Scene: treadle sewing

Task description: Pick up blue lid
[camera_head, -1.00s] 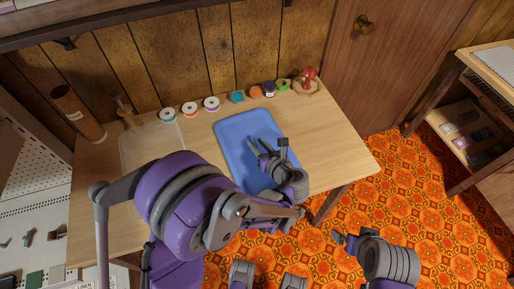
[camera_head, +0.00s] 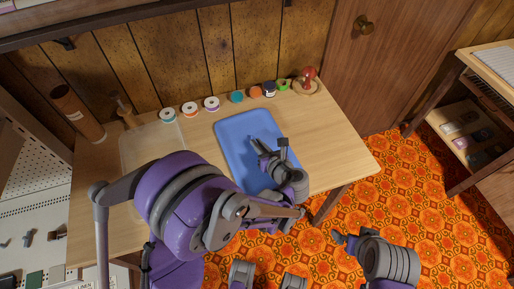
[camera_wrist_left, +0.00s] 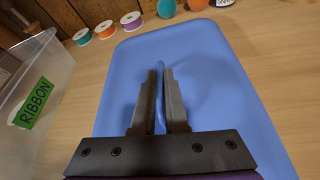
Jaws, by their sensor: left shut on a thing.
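The blue lid (camera_head: 232,128) lies flat on the wooden table, a wide rounded rectangle. It also fills much of the left wrist view (camera_wrist_left: 225,60). My left gripper (camera_head: 268,148) is over the lid's right half in the head view. In the left wrist view its two fingers (camera_wrist_left: 159,95) are closed on a thin upright blue ridge of the lid. The lid's near part is hidden by my left arm. My right gripper (camera_head: 352,238) is off the table's front right, above the floor, apart from the lid; its finger gap is unclear.
A clear box (camera_head: 130,150) with a green RIBBON label (camera_wrist_left: 34,103) stands left of the lid. Several spools (camera_head: 190,108) line the table's back edge, with a red-topped item (camera_head: 308,76) at the far end. A brown cylinder (camera_head: 78,112) stands back left. The table's right end is clear.

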